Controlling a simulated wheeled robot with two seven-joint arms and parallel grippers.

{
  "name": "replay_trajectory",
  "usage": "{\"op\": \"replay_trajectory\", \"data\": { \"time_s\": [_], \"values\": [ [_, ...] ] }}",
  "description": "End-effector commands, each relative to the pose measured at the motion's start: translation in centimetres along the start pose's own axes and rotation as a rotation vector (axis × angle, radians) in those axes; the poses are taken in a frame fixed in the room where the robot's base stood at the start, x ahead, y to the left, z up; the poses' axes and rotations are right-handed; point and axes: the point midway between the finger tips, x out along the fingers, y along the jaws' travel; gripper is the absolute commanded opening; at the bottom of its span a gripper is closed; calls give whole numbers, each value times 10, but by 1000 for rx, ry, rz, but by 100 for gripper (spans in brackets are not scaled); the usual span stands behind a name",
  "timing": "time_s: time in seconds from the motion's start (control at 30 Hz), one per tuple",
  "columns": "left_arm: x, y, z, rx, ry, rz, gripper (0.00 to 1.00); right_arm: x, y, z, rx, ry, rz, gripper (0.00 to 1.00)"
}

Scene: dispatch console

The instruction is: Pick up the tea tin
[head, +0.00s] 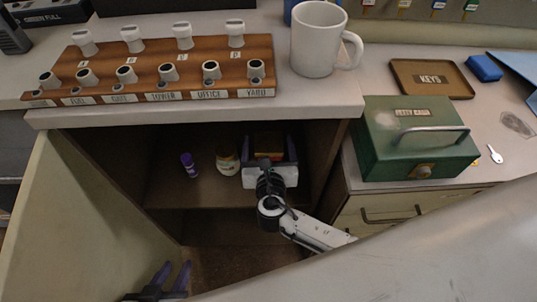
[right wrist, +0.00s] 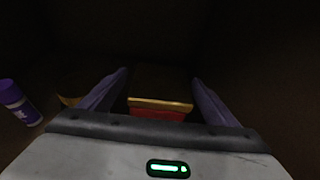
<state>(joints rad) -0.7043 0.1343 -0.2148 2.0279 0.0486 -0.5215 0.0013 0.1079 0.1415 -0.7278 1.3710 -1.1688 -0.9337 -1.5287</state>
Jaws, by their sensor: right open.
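A red box-shaped tin with a gold edge and dark top, apparently the tea tin (right wrist: 158,114), stands inside the open cupboard. In the head view the tin (head: 268,141) shows only in part, behind my right gripper (head: 270,152). My right gripper is open. In the right wrist view its purple fingers (right wrist: 159,98) lie one on each side of the tin, with a dark gap on both sides. My left gripper (head: 172,274) is at the bottom left, low near the open cupboard door, its two fingers apart and nothing between them.
In the cupboard, a jar (head: 227,158) and a purple bottle (head: 189,165) stand left of the tin. The open door (head: 75,215) is on the left. Above, the counter holds a wooden key-switch board (head: 165,75) and a white mug (head: 318,40). A green cash box (head: 415,140) stands right.

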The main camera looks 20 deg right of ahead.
Motion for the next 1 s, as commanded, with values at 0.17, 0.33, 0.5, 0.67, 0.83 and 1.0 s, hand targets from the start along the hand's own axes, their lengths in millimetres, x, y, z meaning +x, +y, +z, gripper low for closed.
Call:
{"op": "replay_trajectory", "data": {
  "time_s": [0.17, 0.33, 0.5, 0.67, 0.83, 1.0],
  "values": [
    [6, -1, 1, 0, 11, 2, 31, 28, -1, -2, 0, -2, 0, 83],
    [7, -2, 0, 1, 12, 2, 31, 37, -2, -2, 0, -1, 0, 83],
    [6, -2, 0, 2, 12, 1, 31, 36, -2, -1, 0, 0, 0, 83],
    [6, -2, 0, 2, 12, 1, 31, 36, -2, -2, 0, 0, 0, 57],
    [6, -2, 0, 2, 13, 1, 31, 36, -1, -1, 0, -2, 0, 34],
    [6, -2, 0, 3, 13, 0, 31, 36, -1, 0, 0, -2, 0, 34]
  ]
}}
